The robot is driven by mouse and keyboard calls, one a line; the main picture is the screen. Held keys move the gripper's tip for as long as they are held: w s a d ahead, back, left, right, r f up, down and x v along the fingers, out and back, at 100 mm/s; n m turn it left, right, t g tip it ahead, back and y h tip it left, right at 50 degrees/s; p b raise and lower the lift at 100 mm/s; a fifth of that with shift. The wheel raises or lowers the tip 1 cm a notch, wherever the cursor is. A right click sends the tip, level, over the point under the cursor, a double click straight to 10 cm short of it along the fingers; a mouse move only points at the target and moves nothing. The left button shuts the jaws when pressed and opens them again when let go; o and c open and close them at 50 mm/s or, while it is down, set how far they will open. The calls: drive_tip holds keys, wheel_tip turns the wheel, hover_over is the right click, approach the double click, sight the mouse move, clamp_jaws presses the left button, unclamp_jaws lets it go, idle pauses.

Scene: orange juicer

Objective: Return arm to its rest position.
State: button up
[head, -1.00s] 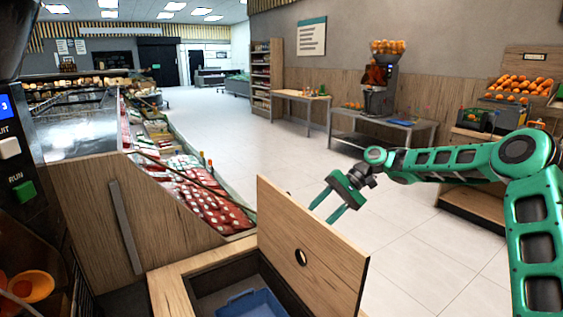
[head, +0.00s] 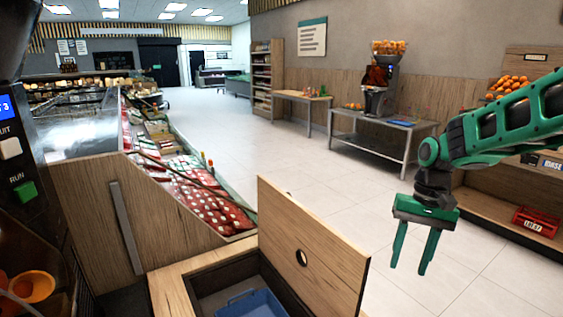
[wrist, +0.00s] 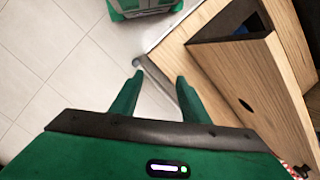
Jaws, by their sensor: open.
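My gripper (head: 411,262) hangs at the right of the head view, with its two green fingers pointing down. It is open and empty, in the air to the right of the raised wooden panel (head: 315,240). In the wrist view my gripper (wrist: 158,88) shows its fingers apart with nothing between them. The panel also shows at the right of the wrist view (wrist: 262,85). My arm comes in from the right edge of the head view and bends down at the wrist.
A wooden compartment (head: 170,290) holds a blue bin (head: 245,305) at the bottom. The juicer panel with its green RUN button (head: 24,190) stands at the left. A metal table (head: 385,122) and a wooden shelf with a red crate (head: 535,222) stand farther back. The tiled floor between is clear.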

drive_tip(key=s+d+m, duration=0.1)
drive_tip(key=s+d, duration=0.2)
drive_tip(key=s, duration=0.5)
drive_tip(key=s+d+m+t+h, duration=0.1)
drive_tip(key=s+d, duration=0.3)
drive_tip(key=s, duration=0.4)
drive_tip(key=s+d, duration=0.3)
drive_tip(key=s, duration=0.4)
drive_tip(key=shift+s+d+r+m+t, duration=0.3)
drive_tip(key=shift+s+d+r+m, duration=0.1)
drive_tip(key=shift+s, duration=0.15)
drive_tip(key=shift+c, duration=1.4)
